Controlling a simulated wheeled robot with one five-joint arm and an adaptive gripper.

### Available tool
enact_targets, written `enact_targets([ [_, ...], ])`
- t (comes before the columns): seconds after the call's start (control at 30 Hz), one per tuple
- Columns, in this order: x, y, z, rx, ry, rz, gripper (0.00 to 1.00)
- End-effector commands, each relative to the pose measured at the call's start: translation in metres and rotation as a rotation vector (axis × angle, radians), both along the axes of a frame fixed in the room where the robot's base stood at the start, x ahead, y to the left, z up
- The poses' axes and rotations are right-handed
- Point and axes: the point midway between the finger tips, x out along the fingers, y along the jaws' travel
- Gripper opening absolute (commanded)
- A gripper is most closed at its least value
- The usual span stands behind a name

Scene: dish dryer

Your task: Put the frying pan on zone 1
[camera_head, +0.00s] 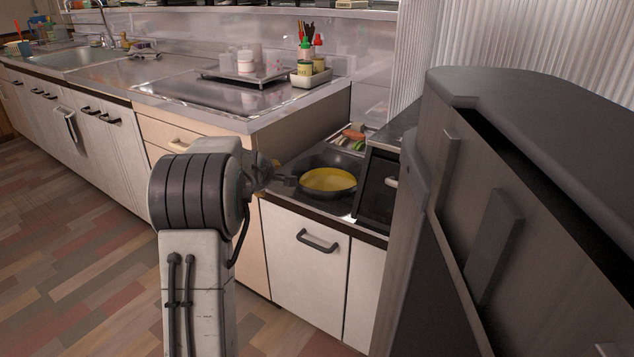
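The frying pan (328,182) has a dark rim and a yellow inside. It appears level over the low dark counter section, in the middle of the view. Its short dark handle points left toward my gripper (276,174). My gripper is at the handle's end, partly hidden behind my own arm. The fingers are small and dark here, so I cannot tell whether they are closed on the handle. I also cannot tell whether the pan rests on the surface. No marking that reads as zone 1 shows.
A dark box-like appliance (379,186) stands close to the pan's right. A board with vegetables (350,138) lies behind it. The higher counter's glossy dark cooktop (215,92) holds a tray (249,77) with canisters. A large grey cabinet (540,200) fills the right side. Floor is open at left.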

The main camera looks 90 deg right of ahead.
Motion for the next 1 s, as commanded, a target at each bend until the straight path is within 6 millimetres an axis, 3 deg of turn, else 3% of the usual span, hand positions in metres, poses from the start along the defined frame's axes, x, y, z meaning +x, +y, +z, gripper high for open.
enact_targets([
  [0.23,-0.0001,0.0000,0.0000,0.000,0.000,0.000,0.63],
  [0.9,-0.0001,0.0002,-0.0002,0.001,0.000,0.000,0.04],
  [1.0,0.0000,0.0002,-0.0002,0.001,0.000,0.000,0.00],
])
